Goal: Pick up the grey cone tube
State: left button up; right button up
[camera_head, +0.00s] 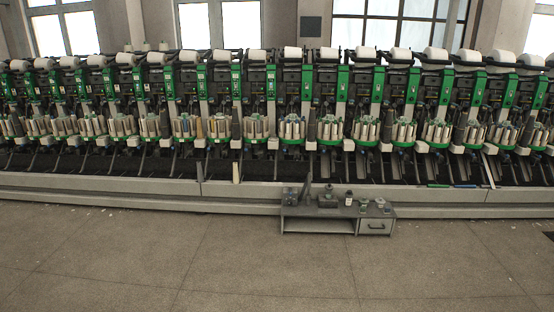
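Several dark grey, upright, tapered shapes that look like cone tubes stand among the pale bobbins along the winder, for example a dark grey cone (236,129) left of centre, another grey cone (311,126) near the middle and a third grey cone (387,126) to the right. A dark, tilted upright object (306,191) stands at the left end of the low bench; it is too small to tell whether it is a cone tube. Neither of my grippers is in view.
The long green and black winder (343,88) spans the view behind a low grey plinth (120,188). The concrete floor (190,260) in front is clear.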

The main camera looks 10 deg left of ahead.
aim_at(200, 175)
jog(key=i+j+u, duration=0.4)
jog(key=i, duration=0.5)
jog(key=i+u, duration=0.4)
jog(key=i, duration=3.25)
jog(key=i+z, duration=0.1)
jog(key=i, duration=0.4)
jog(key=i+j+z, duration=0.1)
jog(key=i, duration=0.45)
jog(key=i+j+z, duration=0.1)
jog(key=i, duration=0.4)
jog(key=j, duration=0.1)
